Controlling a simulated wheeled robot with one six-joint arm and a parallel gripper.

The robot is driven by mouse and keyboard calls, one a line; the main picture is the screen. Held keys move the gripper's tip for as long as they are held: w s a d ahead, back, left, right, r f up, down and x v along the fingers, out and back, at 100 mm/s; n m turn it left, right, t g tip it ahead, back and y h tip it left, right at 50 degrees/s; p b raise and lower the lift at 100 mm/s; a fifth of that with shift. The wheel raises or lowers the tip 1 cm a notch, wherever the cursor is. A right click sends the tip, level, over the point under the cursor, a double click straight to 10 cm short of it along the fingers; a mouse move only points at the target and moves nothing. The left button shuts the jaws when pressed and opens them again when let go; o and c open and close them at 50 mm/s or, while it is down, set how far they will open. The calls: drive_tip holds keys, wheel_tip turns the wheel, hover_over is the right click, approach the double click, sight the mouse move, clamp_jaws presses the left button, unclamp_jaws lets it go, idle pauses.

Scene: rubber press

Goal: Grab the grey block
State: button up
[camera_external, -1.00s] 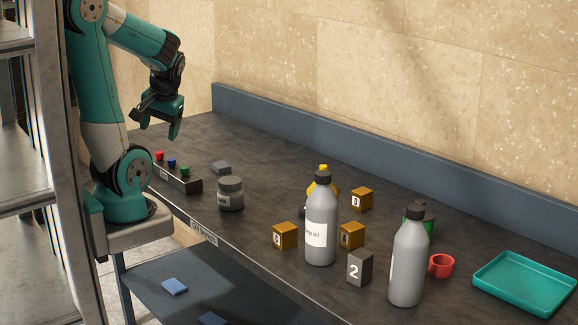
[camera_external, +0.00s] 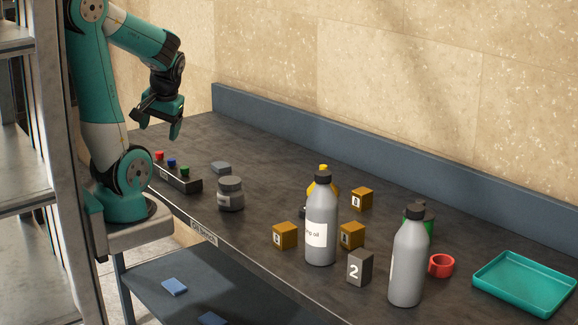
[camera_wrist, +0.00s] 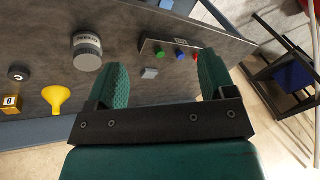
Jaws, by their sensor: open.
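A small flat grey block (camera_external: 221,167) lies on the dark worktop behind the grey jar. In the wrist view the grey block (camera_wrist: 150,73) shows between my fingers, some way beyond them. A second grey block, marked 2 (camera_external: 359,268), stands upright between the two grey bottles near the front edge. My gripper (camera_external: 156,123) is open and empty, raised above the left end of the worktop. In the wrist view my gripper (camera_wrist: 167,75) has its two green fingers well apart. It touches neither block.
A grey jar (camera_external: 230,194) and a button box (camera_external: 178,179) stand near the flat block. Grey bottles (camera_external: 321,225) (camera_external: 408,262), orange cubes (camera_external: 361,198), a yellow funnel (camera_wrist: 57,97), a red cup (camera_external: 441,265) and a teal tray (camera_external: 527,282) stand further right. The back-left worktop is clear.

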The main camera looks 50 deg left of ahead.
drive_tip(key=n+h+b, duration=0.2)
drive_tip(key=n+h, duration=0.2)
drive_tip(key=n, duration=0.6)
hover_over(220, 164)
wheel_tip(220, 164, down, 6)
drive_tip(key=r, duration=0.1)
wheel_tip(220, 164, down, 12)
drive_tip(key=shift+s+f+p, duration=0.1)
drive_tip(key=shift+p, duration=0.85)
drive_tip(key=shift+f+p, duration=0.85)
drive_tip(key=shift+f, duration=1.8)
drive_tip(key=c, duration=1.2)
